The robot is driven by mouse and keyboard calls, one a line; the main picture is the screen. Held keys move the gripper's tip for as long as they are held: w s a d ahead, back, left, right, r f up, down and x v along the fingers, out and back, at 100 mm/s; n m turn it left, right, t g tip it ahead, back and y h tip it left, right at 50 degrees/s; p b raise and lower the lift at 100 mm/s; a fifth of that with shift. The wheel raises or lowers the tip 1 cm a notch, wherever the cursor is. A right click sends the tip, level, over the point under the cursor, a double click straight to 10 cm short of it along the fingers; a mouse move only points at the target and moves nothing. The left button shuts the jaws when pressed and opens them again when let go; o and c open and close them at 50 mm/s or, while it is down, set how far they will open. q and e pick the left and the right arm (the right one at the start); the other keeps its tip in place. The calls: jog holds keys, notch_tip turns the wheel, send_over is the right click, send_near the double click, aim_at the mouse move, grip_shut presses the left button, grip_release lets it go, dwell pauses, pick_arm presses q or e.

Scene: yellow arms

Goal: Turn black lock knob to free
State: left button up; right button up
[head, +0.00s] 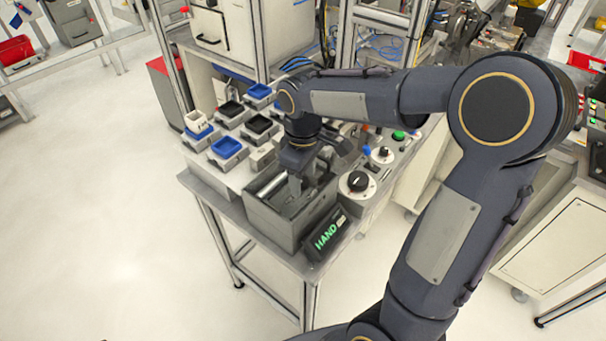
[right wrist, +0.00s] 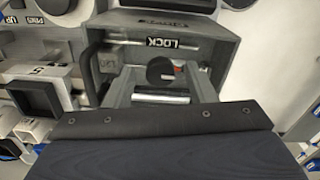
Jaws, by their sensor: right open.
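The black lock knob (right wrist: 160,70) is a dark round shape inside a grey box (right wrist: 222,50), under a LOCK label that reads upside down in the right wrist view. My right gripper (right wrist: 162,76) is open, with one finger on each side of the knob. I cannot tell whether the fingers touch it. In the head view the right gripper (head: 297,188) reaches down into the open grey box (head: 272,226) at the table's front corner. The knob is hidden there by the gripper and box walls. My left gripper is not in view.
A sign reading HAND (head: 327,236) is at the box's right side. A black knob on a white dial (head: 357,182) and a green button (head: 398,135) stand to its right. Blue and black bins (head: 226,147) stand behind left. The floor at left is clear.

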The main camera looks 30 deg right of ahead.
aim_at(303, 180)
notch_tip(303, 180, up, 8)
jog(key=shift+f, duration=0.1)
dwell(0.6)
jog(key=s+a+f+m+t+y, duration=0.2)
jog(key=s+m, duration=0.2)
jog(key=s, duration=0.5)
jog(key=s+a+f+m+t+y, duration=0.1)
jog(key=s+a+f+m+t, duration=0.1)
jog(key=s, duration=0.6)
jog(key=shift+s+f+m+t+y, duration=0.4)
jog(key=shift+f+m+t, duration=0.3)
jog(key=shift+m, duration=0.5)
jog(key=shift+r, duration=0.1)
